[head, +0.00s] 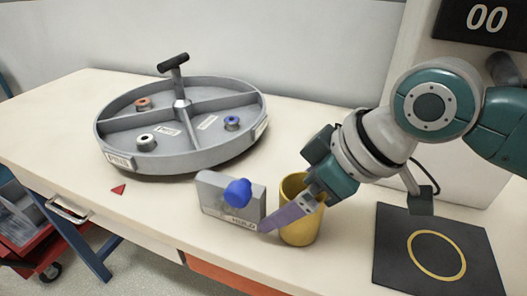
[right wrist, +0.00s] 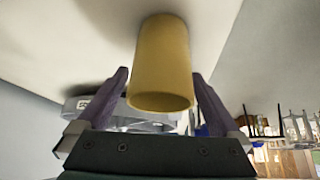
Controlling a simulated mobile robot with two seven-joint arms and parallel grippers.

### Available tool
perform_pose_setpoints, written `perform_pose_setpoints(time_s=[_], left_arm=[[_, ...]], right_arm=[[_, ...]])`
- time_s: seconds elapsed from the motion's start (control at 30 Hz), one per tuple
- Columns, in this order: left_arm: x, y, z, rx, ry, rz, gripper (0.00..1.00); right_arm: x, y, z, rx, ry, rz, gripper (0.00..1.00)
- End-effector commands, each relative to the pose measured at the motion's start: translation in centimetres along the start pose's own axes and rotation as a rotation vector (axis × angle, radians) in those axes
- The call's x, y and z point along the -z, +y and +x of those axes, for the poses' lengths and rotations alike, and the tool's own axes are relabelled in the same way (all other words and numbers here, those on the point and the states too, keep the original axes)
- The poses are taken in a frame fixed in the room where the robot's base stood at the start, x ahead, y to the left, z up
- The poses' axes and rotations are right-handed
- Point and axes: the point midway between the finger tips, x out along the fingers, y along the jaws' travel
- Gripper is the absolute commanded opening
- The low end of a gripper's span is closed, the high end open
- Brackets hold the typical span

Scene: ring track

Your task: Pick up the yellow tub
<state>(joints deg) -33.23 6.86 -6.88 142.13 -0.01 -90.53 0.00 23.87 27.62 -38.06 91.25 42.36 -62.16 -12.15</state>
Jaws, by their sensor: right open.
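The yellow tub (head: 301,232) stands upright on the table near its front edge, right of a grey box. It also shows in the right wrist view (right wrist: 162,62), between my two purple fingers. My right gripper (head: 285,214) is open at the tub, with one finger across its front left side; the other finger is hidden in the head view. In the right wrist view, my right gripper (right wrist: 160,80) has a finger on each side of the tub, with gaps showing. My left gripper is in neither view.
A grey box (head: 217,211) with a blue knob (head: 238,192) stands close left of the tub. A round divided grey tray (head: 190,161) with small rings sits behind left. A black mat (head: 401,240) with a yellow circle lies right. A red triangle (head: 118,190) lies front left.

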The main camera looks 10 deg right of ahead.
Motion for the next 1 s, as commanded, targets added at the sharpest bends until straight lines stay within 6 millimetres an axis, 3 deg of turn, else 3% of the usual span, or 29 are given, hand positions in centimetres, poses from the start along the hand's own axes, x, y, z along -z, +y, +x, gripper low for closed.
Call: perform_pose_setpoints(time_s=[0.23, 0.9, 1.0], left_arm=[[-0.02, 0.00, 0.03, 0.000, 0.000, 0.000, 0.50], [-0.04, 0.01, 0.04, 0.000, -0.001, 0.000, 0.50], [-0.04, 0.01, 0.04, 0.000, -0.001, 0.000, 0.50]], right_arm=[[-0.01, 0.02, 0.19, -0.001, -0.001, -0.001, 1.00], [-0.02, 0.02, 0.16, -0.001, -0.001, -0.001, 0.25], [-0.01, 0.02, 0.15, -0.001, -0.001, -0.001, 0.18]])
